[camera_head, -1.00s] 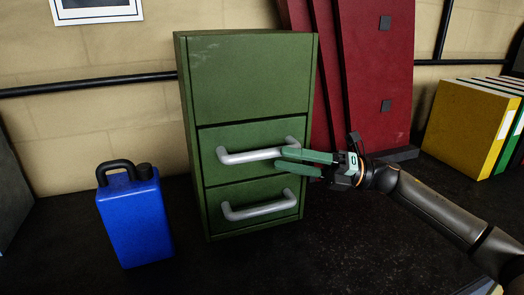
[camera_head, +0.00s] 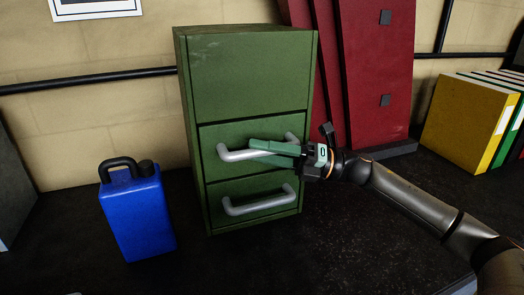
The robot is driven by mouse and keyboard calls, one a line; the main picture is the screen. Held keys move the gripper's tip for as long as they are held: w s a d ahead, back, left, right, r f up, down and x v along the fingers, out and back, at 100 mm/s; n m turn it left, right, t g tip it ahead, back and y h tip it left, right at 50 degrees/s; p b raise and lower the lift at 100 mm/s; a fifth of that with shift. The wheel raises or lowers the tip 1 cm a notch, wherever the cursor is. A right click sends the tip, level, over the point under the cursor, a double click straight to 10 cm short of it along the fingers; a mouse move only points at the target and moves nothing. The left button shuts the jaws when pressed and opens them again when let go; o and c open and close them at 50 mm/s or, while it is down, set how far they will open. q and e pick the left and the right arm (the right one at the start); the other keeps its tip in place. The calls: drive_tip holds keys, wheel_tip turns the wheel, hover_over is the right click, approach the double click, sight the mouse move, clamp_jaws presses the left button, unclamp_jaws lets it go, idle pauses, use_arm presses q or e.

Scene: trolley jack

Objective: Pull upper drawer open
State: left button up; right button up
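The green cabinet (camera_head: 250,75) stands upright with two drawers under a plain top panel. The upper drawer (camera_head: 225,135) is flush with the front and looks shut. Its grey bar handle (camera_head: 235,155) is partly covered by my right gripper (camera_head: 257,151). The gripper's green fingers lie across the middle and right of the handle, one above the other. They look apart, with the bar at the gap; contact cannot be made out. The lower drawer (camera_head: 222,191) is shut, with a similar handle (camera_head: 258,206). My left gripper is not in view.
A blue canister (camera_head: 138,218) stands left of the cabinet on the dark surface. Red panels (camera_head: 375,75) lean on the wall behind at right. Yellow and other binders (camera_head: 463,122) stand far right. The surface before the cabinet is clear.

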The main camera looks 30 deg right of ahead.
clamp_jaws()
idle(1.2)
